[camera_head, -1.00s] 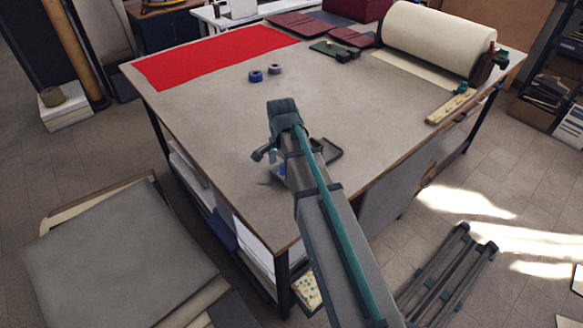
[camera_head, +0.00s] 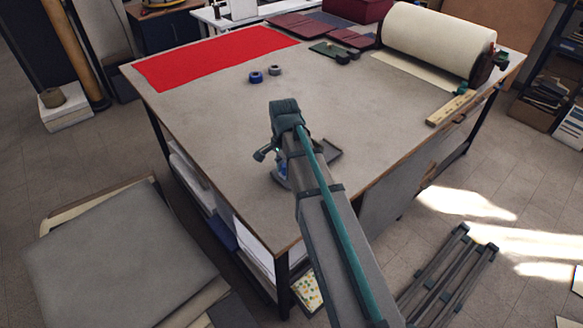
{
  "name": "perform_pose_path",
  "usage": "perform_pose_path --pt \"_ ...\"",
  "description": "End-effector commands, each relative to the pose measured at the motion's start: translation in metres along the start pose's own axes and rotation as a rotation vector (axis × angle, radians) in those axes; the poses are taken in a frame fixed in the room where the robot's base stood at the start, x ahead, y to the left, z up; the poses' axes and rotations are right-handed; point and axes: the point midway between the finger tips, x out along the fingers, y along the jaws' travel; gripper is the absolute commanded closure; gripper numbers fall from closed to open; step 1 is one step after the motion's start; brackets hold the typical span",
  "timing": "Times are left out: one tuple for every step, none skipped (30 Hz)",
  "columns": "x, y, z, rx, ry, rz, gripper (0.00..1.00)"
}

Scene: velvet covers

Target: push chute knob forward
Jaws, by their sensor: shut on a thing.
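My arm reaches from the bottom right over the front of the grey worktable (camera_head: 215,120). Its dark teal wrist is bent above the tabletop. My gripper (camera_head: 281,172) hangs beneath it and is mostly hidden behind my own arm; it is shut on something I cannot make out. A small grey tray-like piece (camera_head: 332,153) shows to the right of the arm, close to the gripper. I cannot clearly identify the chute knob; whether it lies behind my arm cannot be told.
A red cloth (camera_head: 215,57), two small tape rolls (camera_head: 256,77) and a large cream fabric roll (camera_head: 435,40) lie on the table. A wooden strip (camera_head: 450,108) lies at the right edge. Flat boards (camera_head: 120,250) are stacked on the floor at left. The table's middle is clear.

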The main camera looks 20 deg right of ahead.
Motion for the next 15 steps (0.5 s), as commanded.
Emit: perform_pose_path --pt "0.000 -0.001 -0.003 0.001 0.000 0.000 0.86" --pt "-0.001 -0.001 -0.004 0.001 0.000 0.000 0.86" --pt "-0.001 -0.001 -0.006 0.001 0.000 0.000 0.86" --pt "-0.001 -0.001 -0.008 0.001 0.000 0.000 0.86" --pt "0.000 -0.001 -0.009 0.001 0.000 0.000 0.86" --pt "0.000 -0.001 -0.011 0.001 0.000 -0.001 0.86" --pt "0.000 -0.001 -0.012 0.000 0.000 -0.001 0.86" --pt "0.000 -0.001 -0.014 0.000 0.000 -0.001 0.86" --pt "0.000 -0.001 -0.016 0.001 0.001 -0.001 0.86" --pt "0.000 -0.001 -0.017 0.001 0.001 -0.001 0.86" --pt "0.000 -0.001 -0.018 0.001 0.001 -0.001 0.86" --pt "0.000 -0.001 -0.020 0.001 0.001 -0.001 0.86" --pt "0.000 -0.001 -0.022 0.001 0.001 -0.001 0.86" --pt "0.000 -0.001 -0.023 0.001 0.001 -0.001 0.86" --pt "0.000 -0.001 -0.025 0.001 0.001 -0.001 0.86"
